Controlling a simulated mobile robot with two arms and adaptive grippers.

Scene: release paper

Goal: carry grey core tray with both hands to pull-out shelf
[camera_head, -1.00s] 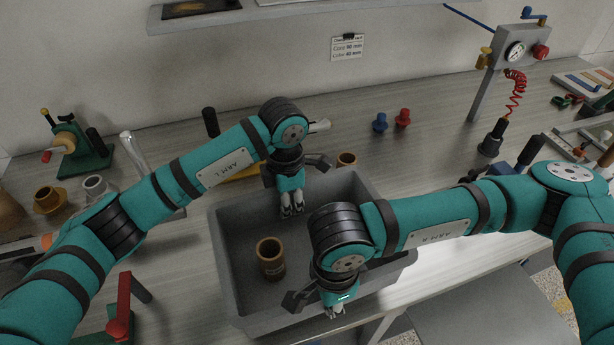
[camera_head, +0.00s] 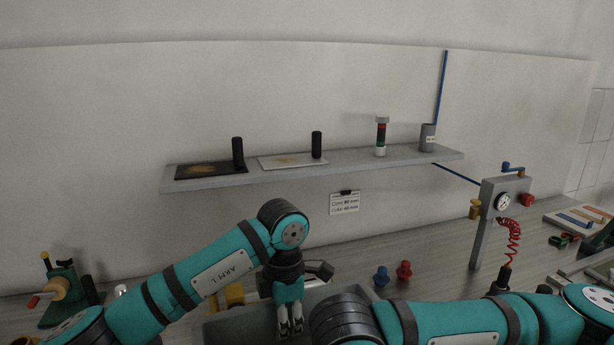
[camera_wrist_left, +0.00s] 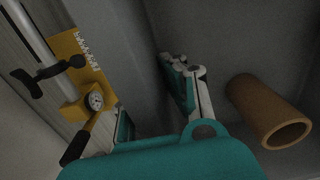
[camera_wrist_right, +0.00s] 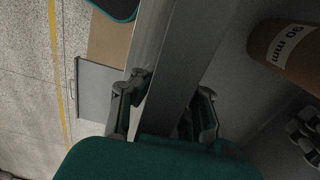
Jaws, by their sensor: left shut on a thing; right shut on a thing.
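The grey core tray (camera_head: 235,328) shows only its far part at the bottom edge of the head view. My left gripper (camera_head: 290,322) is shut on its wall; in the left wrist view (camera_wrist_left: 155,95) one finger is inside and one outside. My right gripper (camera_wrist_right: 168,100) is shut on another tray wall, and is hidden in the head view. A brown tube core (camera_wrist_left: 268,108) lies in the tray; a tube marked "90 mm" (camera_wrist_right: 290,50) shows in the right wrist view. A grey panel with a handle (camera_wrist_right: 97,90) lies beyond the tray; I cannot tell if it is the pull-out shelf.
A wall shelf (camera_head: 350,162) holds flat samples, black cylinders and a light stack. A gauge post (camera_head: 487,225) with a red coiled hose stands right on the bench. Blue (camera_head: 382,277) and red (camera_head: 404,270) knobs stand behind the tray. A yellow gauge tool (camera_wrist_left: 85,85) lies beside the tray.

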